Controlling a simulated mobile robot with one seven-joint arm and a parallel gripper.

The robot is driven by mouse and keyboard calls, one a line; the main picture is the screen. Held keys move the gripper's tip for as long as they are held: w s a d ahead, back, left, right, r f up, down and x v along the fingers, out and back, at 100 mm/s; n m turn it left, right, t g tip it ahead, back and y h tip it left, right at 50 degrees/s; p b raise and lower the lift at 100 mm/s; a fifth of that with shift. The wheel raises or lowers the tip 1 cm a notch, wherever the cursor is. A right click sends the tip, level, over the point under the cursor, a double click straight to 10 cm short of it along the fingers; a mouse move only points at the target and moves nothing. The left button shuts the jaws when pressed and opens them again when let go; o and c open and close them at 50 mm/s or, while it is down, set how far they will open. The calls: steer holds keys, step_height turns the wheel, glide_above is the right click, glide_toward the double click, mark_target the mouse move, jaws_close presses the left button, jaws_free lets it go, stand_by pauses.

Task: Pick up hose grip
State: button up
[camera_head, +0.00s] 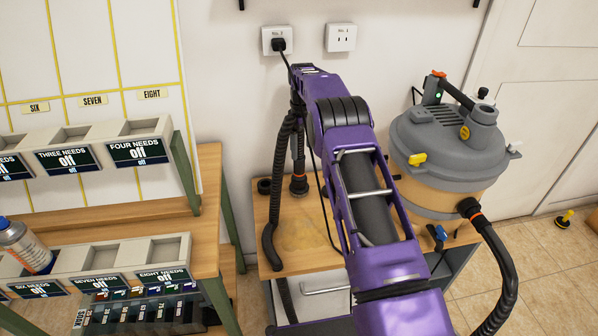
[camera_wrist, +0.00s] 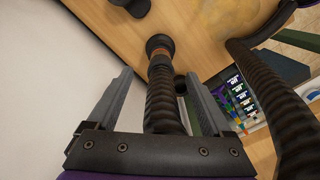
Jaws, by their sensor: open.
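The hose grip (camera_wrist: 160,100) is a black ribbed tube with an orange-brown ring and a black cuff at its far end. In the wrist view it runs between the two fingers of my gripper (camera_wrist: 160,75). The fingers are open, with a visible gap on each side of the tube. In the head view the hose grip (camera_head: 298,165) hangs upright, its cuff low over the wooden bench top; whether it touches cannot be told. My gripper is mostly hidden behind my purple arm there.
A second black hose (camera_head: 273,190) curves down left of the grip, and also shows in the wrist view (camera_wrist: 268,95). A grey-lidded canister (camera_head: 450,135) stands right on the bench (camera_head: 325,258). A plugged wall outlet (camera_head: 272,41) is behind. Labelled bins (camera_head: 135,150) stand left.

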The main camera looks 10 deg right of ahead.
mark_target(299, 156)
steer(key=shift+w+a+f+b, duration=0.1)
steer(key=shift+a+f+b, duration=0.05)
steer(key=shift+f, duration=1.05)
steer(key=shift+w+a+f+b, duration=0.1)
steer(key=shift+a+f+b, duration=0.05)
steer(key=shift+f, duration=1)
steer(key=shift+w+a+f+b, duration=0.1)
steer(key=shift+a+f+b, duration=0.05)
steer(key=shift+f, duration=1.05)
steer(key=shift+c, duration=0.3)
jaws_close()
steer(key=shift+r, duration=0.2)
